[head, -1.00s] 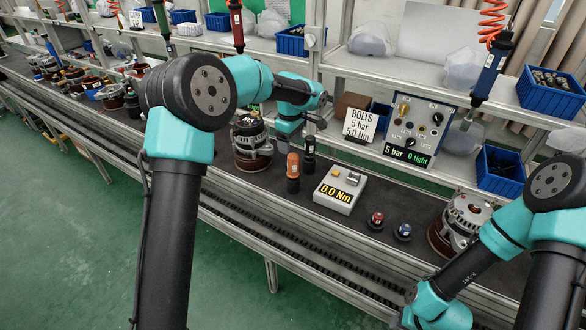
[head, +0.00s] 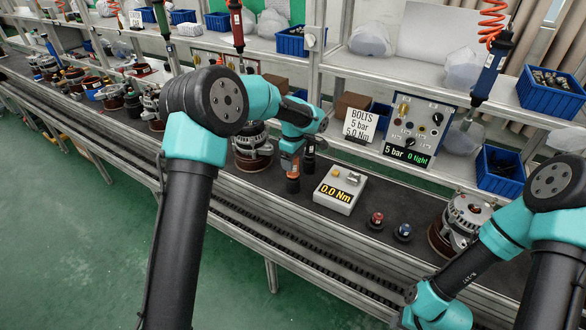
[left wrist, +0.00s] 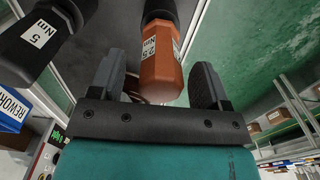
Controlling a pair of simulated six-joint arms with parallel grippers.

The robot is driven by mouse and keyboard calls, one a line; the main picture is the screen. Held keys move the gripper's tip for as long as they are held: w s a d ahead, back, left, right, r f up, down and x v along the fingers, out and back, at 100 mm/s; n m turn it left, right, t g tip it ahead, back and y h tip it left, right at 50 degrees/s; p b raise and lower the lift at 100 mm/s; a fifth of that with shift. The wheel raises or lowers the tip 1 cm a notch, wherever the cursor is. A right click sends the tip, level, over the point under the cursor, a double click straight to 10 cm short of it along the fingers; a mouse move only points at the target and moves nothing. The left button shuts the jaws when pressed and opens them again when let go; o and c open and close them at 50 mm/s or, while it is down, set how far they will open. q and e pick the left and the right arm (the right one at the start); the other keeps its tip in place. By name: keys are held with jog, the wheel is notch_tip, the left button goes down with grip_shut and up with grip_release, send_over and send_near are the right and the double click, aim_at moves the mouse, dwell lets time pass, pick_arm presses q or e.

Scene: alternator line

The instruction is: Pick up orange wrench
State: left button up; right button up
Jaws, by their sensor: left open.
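The orange wrench (head: 293,170) stands upright on the dark conveyor, orange at the top and black below. In the left wrist view the orange wrench (left wrist: 162,62) shows large, with a white Nm label, between the two dark fingers. My left gripper (left wrist: 157,78) is open, with one finger on each side of the wrench and a gap to each. In the head view my left gripper (head: 290,158) is at the wrench's top and partly covers it. A black wrench (head: 309,160) stands right beside it; the black wrench (left wrist: 35,45) is labelled 5 Nm in the wrist view.
A grey box (head: 340,190) reading 0.0 Nm sits to the right. Red (head: 376,221) and blue (head: 403,232) capped pieces stand beyond it. An alternator (head: 252,148) stands just left of the wrench. My right arm is at lower right, its fingers out of sight.

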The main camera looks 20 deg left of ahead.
pick_arm(q)
jog(key=shift+f, duration=0.75)
jog(key=shift+c, duration=0.4)
jog(key=c, duration=0.9)
jog(key=shift+c, duration=0.2)
notch_tip(320, 180, up, 10)
jog(key=shift+r, duration=0.1)
